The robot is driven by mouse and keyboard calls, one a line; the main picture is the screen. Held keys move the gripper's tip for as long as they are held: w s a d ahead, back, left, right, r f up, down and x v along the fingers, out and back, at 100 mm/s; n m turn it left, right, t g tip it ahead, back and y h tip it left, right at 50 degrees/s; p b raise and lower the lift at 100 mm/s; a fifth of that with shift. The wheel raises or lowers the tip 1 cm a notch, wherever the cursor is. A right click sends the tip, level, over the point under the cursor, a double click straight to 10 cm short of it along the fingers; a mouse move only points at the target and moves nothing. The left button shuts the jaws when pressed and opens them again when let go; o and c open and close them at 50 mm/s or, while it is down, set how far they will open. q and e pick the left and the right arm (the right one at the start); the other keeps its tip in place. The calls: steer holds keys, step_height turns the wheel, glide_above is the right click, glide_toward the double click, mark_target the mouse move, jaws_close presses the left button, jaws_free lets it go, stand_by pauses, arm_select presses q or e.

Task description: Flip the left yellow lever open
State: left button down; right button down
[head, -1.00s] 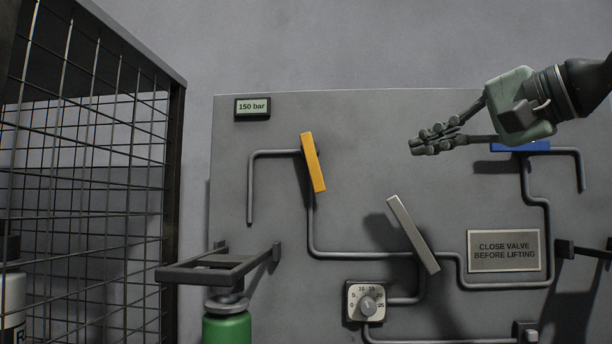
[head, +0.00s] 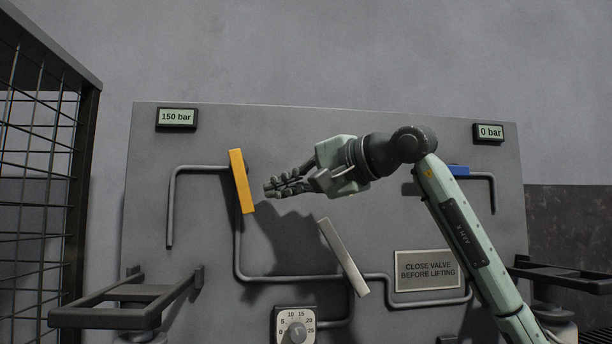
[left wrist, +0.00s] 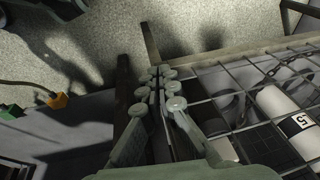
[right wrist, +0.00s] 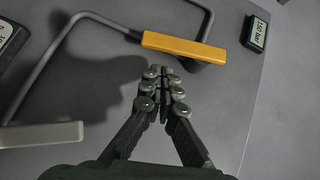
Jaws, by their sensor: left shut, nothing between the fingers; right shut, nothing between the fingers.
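The left yellow lever (head: 241,181) is on the grey panel at the upper left, nearly upright and tilted slightly, its top leaning left. It also shows in the right wrist view (right wrist: 184,47), just beyond the fingertips. My right gripper (head: 270,188) is shut and empty, a little to the right of the lever and apart from it in the head view; it also shows in the right wrist view (right wrist: 160,72). My left gripper (left wrist: 160,72) is shut and empty in the left wrist view, above the floor near a wire mesh; it is out of the head view.
A grey lever (head: 344,257) sits lower right on the panel (head: 300,125), and a blue lever (head: 459,171) is at the right. Pipes run between them. A 150 bar display (head: 177,118), a dial (head: 295,329) and a sign (head: 426,270) are mounted there. A mesh cage (head: 40,150) stands left.

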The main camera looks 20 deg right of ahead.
mark_target(242, 182)
arm_select(q)
steer(key=shift+f, duration=0.3)
arm_select(e)
steer(key=shift+w+a+f, duration=0.15)
steer(key=shift+a+f, duration=0.05)
steer(key=shift+a, duration=0.75)
arm_select(q)
steer(key=shift+s+f, duration=0.1)
arm_select(e)
steer(key=shift+f, duration=0.15)
steer(key=b, duration=0.1)
steer(key=f+m+b, duration=0.1)
steer(key=b, duration=0.1)
steer(key=shift+w+a+t, duration=0.1)
steer(key=shift+a+t, duration=0.15)
steer(key=shift+t, duration=0.15)
steer(key=shift+a+f+m+t+y+b, duration=0.1)
steer(key=shift+a+m+t+y+b, duration=0.4)
steer(key=shift+b, duration=0.5)
steer(key=shift+d, duration=0.1)
arm_select(q)
steer(key=w+a+v, duration=0.1)
steer(key=v, duration=1.1)
steer(key=shift+w+a+r+t+y, duration=0.25)
steer(key=shift+w+a+t+y, duration=0.05)
steer(key=shift+w+a+y, duration=0.1)
steer(key=shift+d, duration=0.1)
arm_select(e)
steer(key=shift+d, duration=0.1)
